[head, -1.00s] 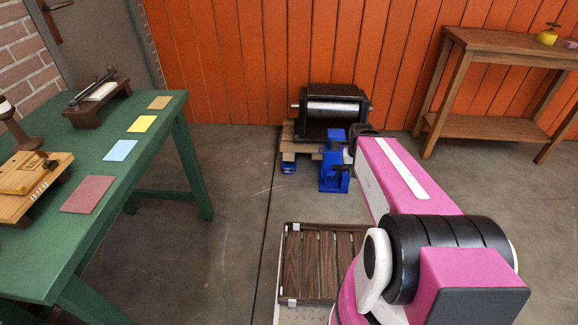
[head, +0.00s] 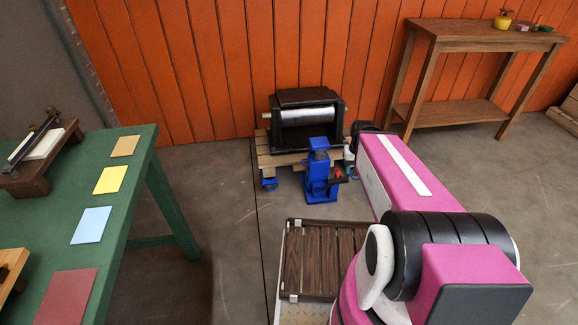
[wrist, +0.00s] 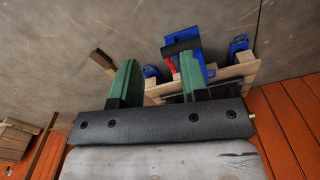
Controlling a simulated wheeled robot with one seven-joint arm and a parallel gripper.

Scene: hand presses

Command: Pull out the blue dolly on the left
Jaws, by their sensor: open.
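A low wooden dolly (head: 263,150) with blue casters (head: 269,184) stands by the orange wall in the head view, left of my arm. A black press with a silver roller (head: 309,112) sits on it. A blue jack-like tool (head: 319,172) with a red part stands at its front. In the wrist view, the wooden deck (wrist: 240,70), a blue caster (wrist: 238,44) and the blue tool (wrist: 207,45) show beyond my fingers. My gripper (wrist: 158,62) is open, its green fingers apart with nothing seen held. In the head view my arm hides the fingers.
A green table (head: 138,185) with coloured cards stands at the left. A brown slatted platform (head: 318,285) lies in front, beside my arm. A wooden side table (head: 485,38) stands at the back right. Grey floor (head: 222,225) is clear between the green table and the dolly.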

